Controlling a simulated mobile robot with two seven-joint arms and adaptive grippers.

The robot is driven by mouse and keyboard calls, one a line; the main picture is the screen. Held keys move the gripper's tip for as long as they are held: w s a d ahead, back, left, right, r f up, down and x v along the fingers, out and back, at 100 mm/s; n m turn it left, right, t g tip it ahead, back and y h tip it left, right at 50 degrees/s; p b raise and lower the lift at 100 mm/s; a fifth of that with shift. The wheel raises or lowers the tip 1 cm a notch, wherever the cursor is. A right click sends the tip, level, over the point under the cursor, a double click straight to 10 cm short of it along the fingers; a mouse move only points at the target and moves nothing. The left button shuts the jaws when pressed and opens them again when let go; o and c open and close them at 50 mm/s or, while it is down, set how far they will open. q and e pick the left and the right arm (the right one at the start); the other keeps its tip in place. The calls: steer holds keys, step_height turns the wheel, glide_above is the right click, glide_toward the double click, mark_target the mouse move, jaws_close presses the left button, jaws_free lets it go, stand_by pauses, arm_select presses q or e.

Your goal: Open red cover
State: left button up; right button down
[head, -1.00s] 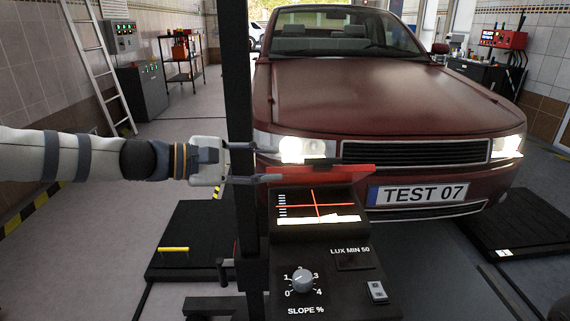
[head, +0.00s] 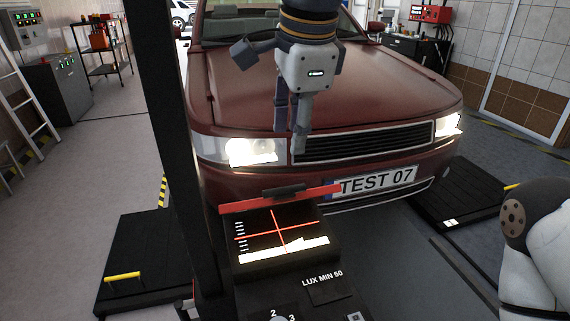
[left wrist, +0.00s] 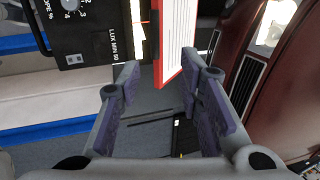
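The red cover (head: 240,205) stands raised along the far edge of the tester's screen (head: 275,235), with a black handle (head: 285,191) on its top edge. The screen is exposed and shows a red cross and a bright band. The left wrist view shows the cover's red edge (left wrist: 159,50) and its pale, lined face. My left gripper (head: 290,142) points down above the cover, apart from it in the head view. Its fingers are spread and empty; in the left wrist view (left wrist: 160,75) the cover's end appears between them. My right gripper is out of view.
A dark upright post (head: 175,140) stands left of the tester. The red car (head: 330,95), headlights lit, is close behind the cover. The tester's front panel has a slope knob (head: 282,314). Open floor (head: 120,160) lies to the left.

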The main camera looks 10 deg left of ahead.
mark_target(288, 188)
arm_select(q)
steer(key=x, duration=0.8)
steer(key=s+x, duration=0.1)
steer(key=x, duration=0.3)
steer(key=shift+d+f, duration=0.15)
steer(key=shift+d, duration=0.1)
jaws_close()
